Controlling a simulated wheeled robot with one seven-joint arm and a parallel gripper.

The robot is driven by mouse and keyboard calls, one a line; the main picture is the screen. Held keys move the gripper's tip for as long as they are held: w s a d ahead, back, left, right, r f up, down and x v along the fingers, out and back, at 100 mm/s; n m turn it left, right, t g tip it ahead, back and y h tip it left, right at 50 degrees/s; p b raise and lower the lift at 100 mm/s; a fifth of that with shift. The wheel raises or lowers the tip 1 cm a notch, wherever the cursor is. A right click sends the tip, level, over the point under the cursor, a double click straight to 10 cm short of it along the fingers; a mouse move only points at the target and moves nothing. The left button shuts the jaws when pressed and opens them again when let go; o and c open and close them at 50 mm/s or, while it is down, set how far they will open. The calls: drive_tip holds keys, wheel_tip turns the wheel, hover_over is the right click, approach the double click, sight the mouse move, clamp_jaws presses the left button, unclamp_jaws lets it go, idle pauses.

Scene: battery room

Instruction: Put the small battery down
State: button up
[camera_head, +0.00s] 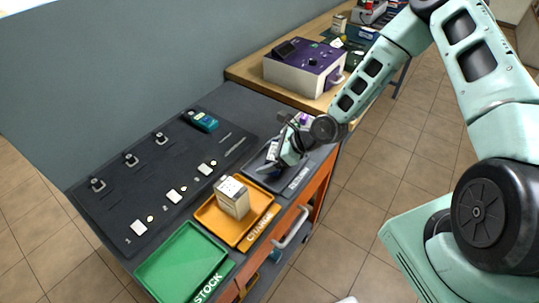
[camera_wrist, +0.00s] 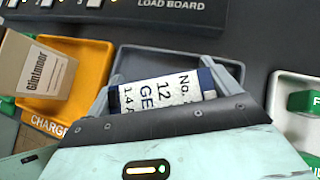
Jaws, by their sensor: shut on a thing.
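In the head view my gripper (camera_head: 282,160) is over the dark grey tray (camera_head: 298,184) at the bench's right end. The battery is mostly hidden there by the gripper. In the wrist view a grey tray surface (camera_wrist: 150,58) lies beyond the battery. I cannot tell whether the battery touches it.
The green STOCK tray (camera_head: 170,268) looks empty. A black load board (camera_head: 120,185) lies behind, with a teal meter (camera_head: 201,120). A pale tray (camera_wrist: 290,120) holds a green-topped thing.

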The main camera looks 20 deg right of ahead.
drive_tip(key=shift+f, duration=0.25)
drive_tip(key=shift+f, duration=0.2)
drive_tip(key=o, duration=1.3)
drive_tip(key=shift+r, duration=0.15)
